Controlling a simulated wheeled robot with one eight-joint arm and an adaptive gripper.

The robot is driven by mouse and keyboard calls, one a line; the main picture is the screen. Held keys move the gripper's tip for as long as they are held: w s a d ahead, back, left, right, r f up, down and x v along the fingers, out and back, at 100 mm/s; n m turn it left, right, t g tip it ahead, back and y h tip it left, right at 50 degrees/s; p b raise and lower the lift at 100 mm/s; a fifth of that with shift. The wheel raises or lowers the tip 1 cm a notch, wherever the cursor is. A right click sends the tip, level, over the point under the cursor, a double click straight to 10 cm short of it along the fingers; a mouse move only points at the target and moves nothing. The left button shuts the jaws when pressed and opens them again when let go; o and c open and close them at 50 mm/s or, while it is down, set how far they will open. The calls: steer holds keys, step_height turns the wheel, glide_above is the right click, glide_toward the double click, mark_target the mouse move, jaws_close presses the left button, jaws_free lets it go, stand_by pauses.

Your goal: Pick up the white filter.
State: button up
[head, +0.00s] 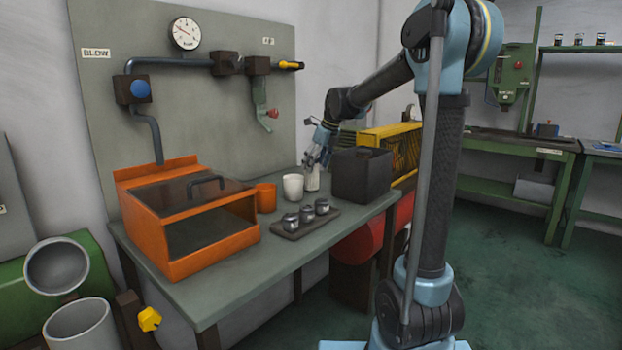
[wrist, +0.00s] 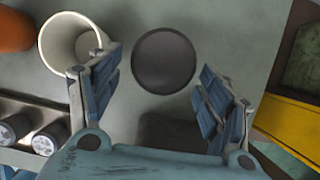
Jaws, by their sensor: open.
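A small white cylinder, which looks like the white filter (head: 312,182), stands on the grey-green bench just below my gripper (head: 318,157). In the wrist view a round dark grey top (wrist: 163,60) shows between and slightly beyond the fingertips, and it appears to be the same thing seen from above. My gripper (wrist: 163,88) is open, with its blue-padded fingers apart to the left and right of that round top. I see no finger clearly touching it. The filter's lower side is hidden in the wrist view.
A white cup (head: 293,187) stands close left of the filter, near the left finger in the wrist view (wrist: 52,42). An orange cup (head: 266,198) is farther left. A tray (head: 322,225) with several small metal parts lies in front. A dark box (head: 362,176) stands right.

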mark_target(311, 181)
steer(key=shift+x, duration=2.25)
steer(key=shift+a+r, duration=0.1)
steer(key=shift+a, duration=0.05)
steer(key=c, duration=1.2)
